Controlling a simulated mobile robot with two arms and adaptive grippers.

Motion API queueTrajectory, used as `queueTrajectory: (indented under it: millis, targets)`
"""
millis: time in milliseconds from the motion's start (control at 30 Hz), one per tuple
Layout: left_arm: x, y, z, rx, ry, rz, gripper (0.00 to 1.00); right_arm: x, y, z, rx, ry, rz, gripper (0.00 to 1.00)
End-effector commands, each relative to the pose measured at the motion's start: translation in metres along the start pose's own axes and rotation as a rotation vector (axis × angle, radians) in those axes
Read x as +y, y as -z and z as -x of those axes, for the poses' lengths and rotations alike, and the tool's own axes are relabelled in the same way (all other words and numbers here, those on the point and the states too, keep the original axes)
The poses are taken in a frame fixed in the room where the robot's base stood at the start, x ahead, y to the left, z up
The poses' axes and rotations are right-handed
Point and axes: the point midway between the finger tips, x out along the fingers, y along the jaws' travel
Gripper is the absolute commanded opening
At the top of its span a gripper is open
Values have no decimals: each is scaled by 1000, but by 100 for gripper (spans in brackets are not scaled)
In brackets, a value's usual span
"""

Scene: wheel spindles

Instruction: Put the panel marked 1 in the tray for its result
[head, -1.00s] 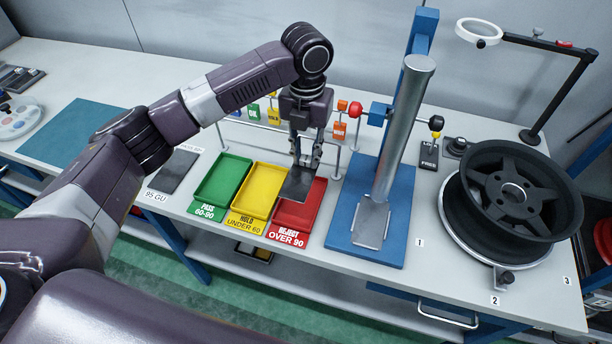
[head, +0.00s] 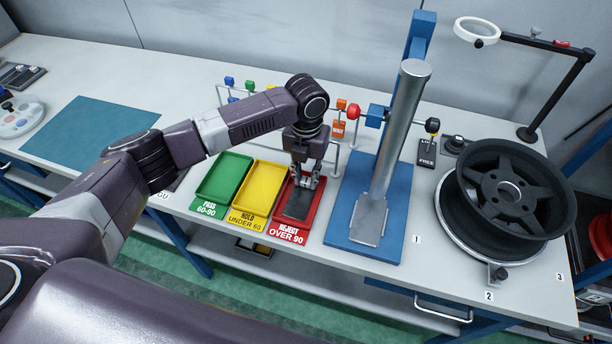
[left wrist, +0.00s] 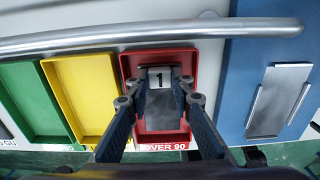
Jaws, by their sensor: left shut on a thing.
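The panel marked 1 (head: 298,205) is a dark grey plate; its number label shows at its far end in the left wrist view (left wrist: 159,79). My left gripper (head: 304,182) is shut on that far end. The panel lies within the outline of the red tray (head: 320,205), marked REJECT OVER 90. I cannot tell whether it touches the tray floor. The yellow tray (head: 262,188), marked HOLD UNDER 60, and the green tray (head: 224,178), marked PASS 60-90, look empty. My right gripper is not in view.
Right of the red tray stands a blue base (head: 395,225) with a tilted metal cylinder and plate. Further right is a dark wheel (head: 512,190) on a round stand. A rail with coloured tags runs behind the trays. A teal mat (head: 90,138) lies clear at left.

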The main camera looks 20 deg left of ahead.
Motion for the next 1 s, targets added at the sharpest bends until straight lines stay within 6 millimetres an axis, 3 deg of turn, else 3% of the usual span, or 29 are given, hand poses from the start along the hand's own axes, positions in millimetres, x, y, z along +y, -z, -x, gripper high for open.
queueTrajectory:
  millis: [200,567,667,1000]
  targets:
    - [0,0,-1,0,0,0,39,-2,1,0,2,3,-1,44]
    - [0,-1,5,-1,0,1,39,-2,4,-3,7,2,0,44]
    - [0,-1,19,-4,1,1,39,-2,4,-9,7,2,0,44]
    - [0,-1,90,-4,1,0,39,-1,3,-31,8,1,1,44]
